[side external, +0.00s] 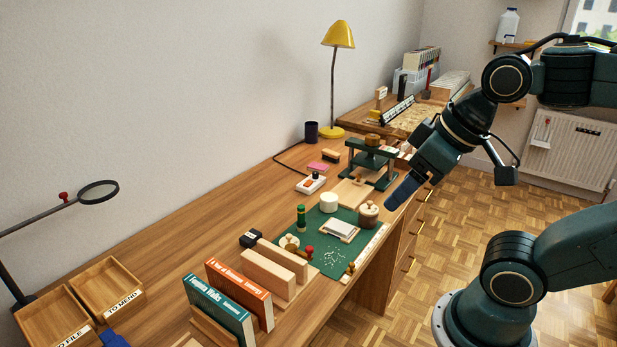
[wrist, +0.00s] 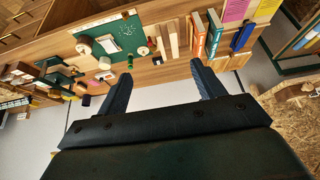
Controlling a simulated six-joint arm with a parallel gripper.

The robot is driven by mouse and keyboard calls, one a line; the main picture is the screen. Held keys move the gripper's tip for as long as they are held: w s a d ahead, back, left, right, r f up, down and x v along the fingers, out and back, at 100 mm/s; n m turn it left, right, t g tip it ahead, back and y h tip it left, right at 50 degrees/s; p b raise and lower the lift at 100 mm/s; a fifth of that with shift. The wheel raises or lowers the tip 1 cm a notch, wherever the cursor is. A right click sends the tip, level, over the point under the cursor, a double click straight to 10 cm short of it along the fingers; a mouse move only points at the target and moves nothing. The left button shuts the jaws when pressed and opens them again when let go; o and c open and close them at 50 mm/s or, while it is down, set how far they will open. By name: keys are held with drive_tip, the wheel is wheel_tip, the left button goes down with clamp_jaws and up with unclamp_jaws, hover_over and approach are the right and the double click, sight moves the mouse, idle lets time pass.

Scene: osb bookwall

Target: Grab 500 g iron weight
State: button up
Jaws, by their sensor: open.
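A small black block with a pale label (side external: 251,239) sits on the desk beside the wooden blocks, near the wall side of the green mat. It looks like the iron weight, but I cannot read its label. In the wrist view, a small dark block (wrist: 157,61) beside the wooden blocks appears to be the same thing. My gripper (side external: 402,193) is up above the front edge of the desk, right of the mat and well apart from the block. In the wrist view my gripper (wrist: 162,69) has its two fingers spread with nothing held between them.
The green mat (side external: 345,262) holds several small tools and pots. Two upright books (side external: 240,288) and wooden blocks (side external: 272,268) stand near the black block. A green press (side external: 372,160) and a yellow lamp (side external: 338,35) stand farther back. Wooden trays (side external: 107,290) lie at left.

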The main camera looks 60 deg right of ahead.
drive_tip(key=shift+c, duration=0.7)
drive_tip(key=w+d+r+n+g, duration=0.1)
drive_tip(key=w+n, duration=0.3)
drive_tip(key=w, duration=0.8)
drive_tip(key=w+d+r+n+g, duration=0.15)
drive_tip(key=w+n, duration=0.35)
drive_tip(key=w, duration=0.7)
drive_tip(key=w+d+f+n+g, duration=0.1)
drive_tip(key=w+f+n, duration=0.3)
drive_tip(key=w+f, duration=0.5)
drive_tip(key=w+d+f+n+g, duration=0.2)
drive_tip(key=w+f+n, duration=0.3)
drive_tip(key=w+f, duration=0.5)
wheel_tip(320, 180, down, 5)
drive_tip(key=shift+w+d+r, duration=0.1)
drive_tip(key=shift+w+d, duration=0.05)
drive_tip(key=shift+w, duration=0.15)
